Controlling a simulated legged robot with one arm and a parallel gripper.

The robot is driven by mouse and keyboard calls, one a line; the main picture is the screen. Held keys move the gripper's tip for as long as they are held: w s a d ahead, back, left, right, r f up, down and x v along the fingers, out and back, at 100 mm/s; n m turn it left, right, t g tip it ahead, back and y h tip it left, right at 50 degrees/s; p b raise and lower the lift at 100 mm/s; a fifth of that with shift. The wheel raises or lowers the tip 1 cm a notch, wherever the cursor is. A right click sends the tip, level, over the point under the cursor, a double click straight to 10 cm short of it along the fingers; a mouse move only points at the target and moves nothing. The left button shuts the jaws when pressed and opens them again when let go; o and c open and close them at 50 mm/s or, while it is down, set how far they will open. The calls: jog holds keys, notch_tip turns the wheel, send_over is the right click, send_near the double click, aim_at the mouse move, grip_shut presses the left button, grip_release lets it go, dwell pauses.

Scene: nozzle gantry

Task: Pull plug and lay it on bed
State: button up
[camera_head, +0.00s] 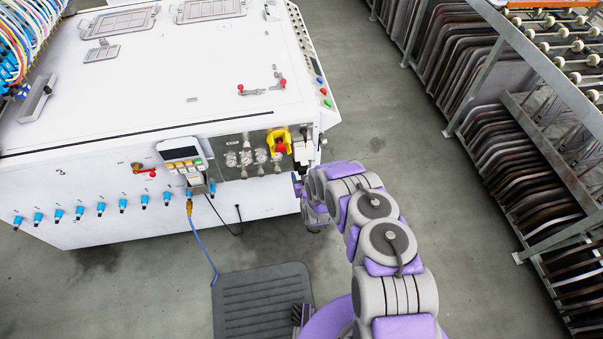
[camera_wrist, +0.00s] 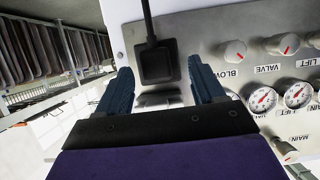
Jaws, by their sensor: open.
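A black square plug (camera_wrist: 157,64) with a black cord sits against the grey control panel in the wrist view. The cord runs to the top edge of that view. My gripper (camera_wrist: 160,68) is open, with one dark blue finger on each side of the plug and a visible gap to both. The plug is not held. In the head view my arm reaches to the front right corner of the white machine, and I cannot clearly make out the plug or the fingertips there. The machine's broad white top, apparently the bed (camera_head: 185,85), is flat with wide bare areas.
Knobs and pressure gauges (camera_wrist: 263,98) are close beside the right finger. A yellow-and-red emergency stop (camera_head: 280,142) is on the panel. A red-handled fitting (camera_head: 262,88) and metal frames (camera_head: 123,21) stand on the top. Racks (camera_head: 520,150) line the right, with open floor between.

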jog(key=shift+w+a+f, duration=0.45)
jog(key=shift+w, duration=0.3)
jog(key=shift+w+d+b, duration=0.15)
jog(key=shift+w+b, duration=0.05)
jog(key=shift+b, duration=0.15)
jog(key=shift+w+d+r, duration=0.1)
jog(key=shift+w+d, duration=0.1)
jog(key=shift+d, duration=0.45)
jog(key=shift+s+a, duration=0.1)
jog(key=shift+a, duration=0.5)
jog(key=shift+d, duration=0.2)
jog(key=shift+a, duration=0.15)
